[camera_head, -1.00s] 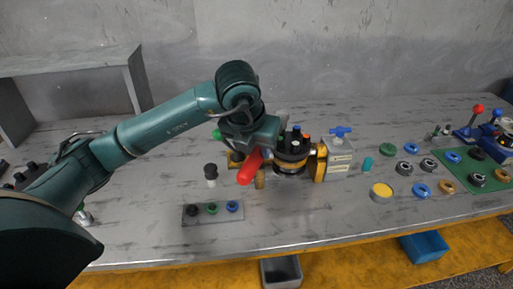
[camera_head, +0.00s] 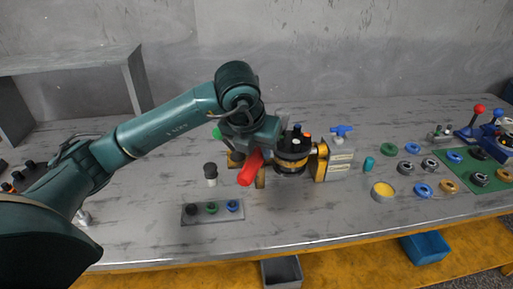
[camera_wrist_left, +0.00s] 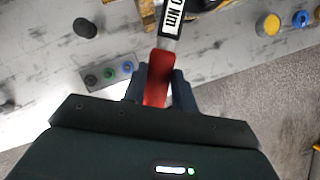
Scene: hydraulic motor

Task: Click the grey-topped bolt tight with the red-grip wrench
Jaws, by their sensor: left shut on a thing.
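My left gripper (camera_head: 257,146) is shut on the red grip (camera_head: 250,168) of the wrench, over the bench beside the motor. In the left wrist view the red grip (camera_wrist_left: 158,80) sits between the fingers, and the wrench shaft with a white "Nm" label (camera_wrist_left: 172,18) runs out at the top edge. The hydraulic motor (camera_head: 291,161) is a black and yellow round body with several coloured bolt tops on it. I cannot pick out the grey-topped bolt; the wrench head is also hidden by my gripper and arm. My right gripper is not in view.
A grey tray (camera_head: 224,219) with black, green and blue caps lies in front. A black-topped part (camera_head: 210,170) stands behind it. Several rings and a green mat (camera_head: 493,184) lie at right.

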